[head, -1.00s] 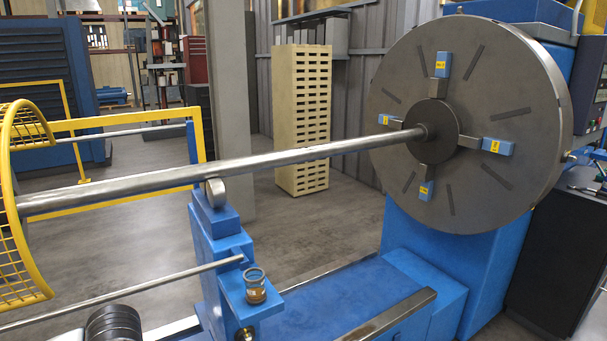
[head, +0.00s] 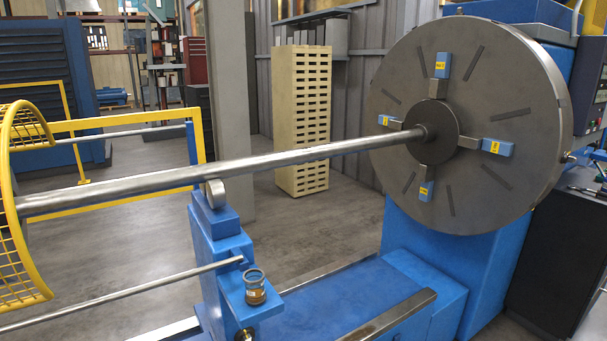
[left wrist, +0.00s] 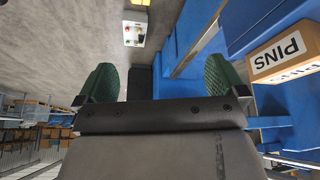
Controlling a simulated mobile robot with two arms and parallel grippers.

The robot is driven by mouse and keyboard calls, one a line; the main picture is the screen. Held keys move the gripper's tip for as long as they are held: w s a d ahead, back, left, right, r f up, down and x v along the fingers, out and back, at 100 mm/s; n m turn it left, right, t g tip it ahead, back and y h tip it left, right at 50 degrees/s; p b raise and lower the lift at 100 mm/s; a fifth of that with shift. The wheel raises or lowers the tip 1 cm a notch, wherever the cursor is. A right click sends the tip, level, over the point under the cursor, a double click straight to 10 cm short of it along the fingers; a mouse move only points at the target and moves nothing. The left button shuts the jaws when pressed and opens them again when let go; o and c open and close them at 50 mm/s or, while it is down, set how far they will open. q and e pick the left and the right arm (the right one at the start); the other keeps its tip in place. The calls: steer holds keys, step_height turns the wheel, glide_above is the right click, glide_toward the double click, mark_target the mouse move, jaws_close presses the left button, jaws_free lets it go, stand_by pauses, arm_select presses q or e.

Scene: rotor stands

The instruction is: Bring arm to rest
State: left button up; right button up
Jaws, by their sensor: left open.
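My left gripper (left wrist: 160,82) shows in the left wrist view, with its two green pads wide apart and nothing between them. It is not in the head view now. My right gripper is in neither view. A long steel shaft (head: 290,158) runs from the yellow mesh guard at the left to a big grey chuck disc (head: 520,130). A blue rotor stand (head: 215,245) with a small roller is under the shaft. A small brown and grey cup-like part (head: 255,290) sits on the stand's ledge.
A box marked PINS (left wrist: 285,52) is at the right of the left wrist view, near blue machine parts (left wrist: 250,30). A yellow guard (head: 22,205) is at the left. A cream slotted cabinet (head: 302,120) stands behind the shaft. Grey floor between is clear.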

arm_select(q)
steer(key=s+a+f+n+y, duration=0.3)
steer(key=s+a+f+n, duration=0.3)
steer(key=s, duration=0.3)
steer(key=s+a+f+x, duration=0.1)
steer(key=s+x, duration=0.1)
steer(key=x, duration=1)
steer(key=s+a+f+g, duration=0.1)
steer(key=s+f, duration=0.3)
steer(key=f, duration=0.7)
steer(key=s+f+g, duration=0.1)
steer(key=s+f, duration=0.3)
steer(key=f, duration=0.7)
steer(key=shift+s+a, duration=0.4)
steer(key=shift+g+y, duration=0.3)
steer(key=s+f, duration=0.2)
steer(key=s, duration=0.1)
steer(key=s+a+f, duration=0.1)
steer(key=s+f, duration=0.1)
steer(key=s, duration=0.1)
steer(key=s+a+f, duration=0.1)
steer(key=s+f, duration=0.1)
steer(key=s, duration=0.1)
steer(key=shift+s+f, duration=0.2)
steer(key=shift+s, duration=0.2)
steer(key=shift+c, duration=0.3)
